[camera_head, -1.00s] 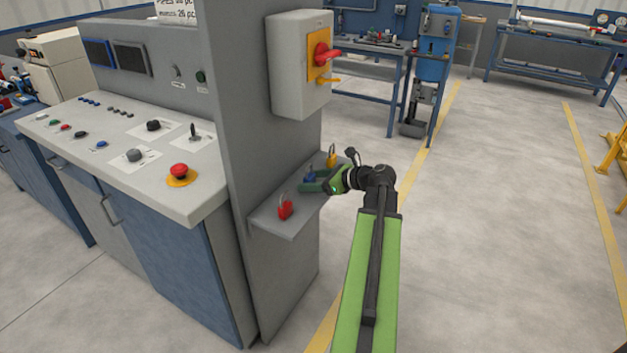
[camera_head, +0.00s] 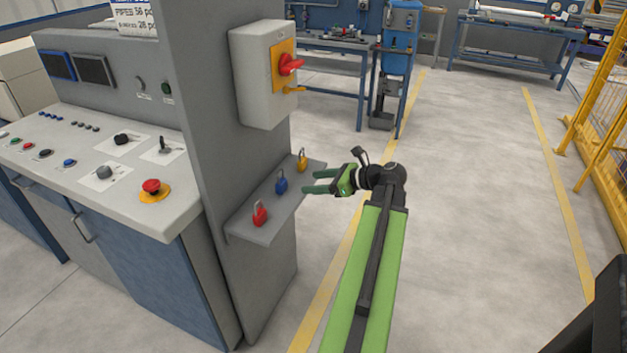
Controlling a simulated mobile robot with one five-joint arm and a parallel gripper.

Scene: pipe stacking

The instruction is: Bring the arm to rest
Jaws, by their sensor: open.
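My gripper (camera_head: 318,182) is at the end of my green and black arm, in the middle of the view. Its two green fingers point left, apart from each other, with nothing seen between them. The fingertips are close to the right edge of a small grey shelf (camera_head: 246,226). On that shelf stand a red padlock (camera_head: 260,216), a blue padlock (camera_head: 281,185) and a yellow padlock (camera_head: 302,162). The blue padlock is just left of the fingertips. Whether the fingers overhang the shelf edge is hard to tell.
A grey control cabinet with a sloped button panel (camera_head: 85,175) fills the left. A switch box (camera_head: 263,75) with a red handle hangs above the shelf. A yellow fence (camera_head: 603,120) stands at the right. Open floor (camera_head: 480,220) lies right of my arm.

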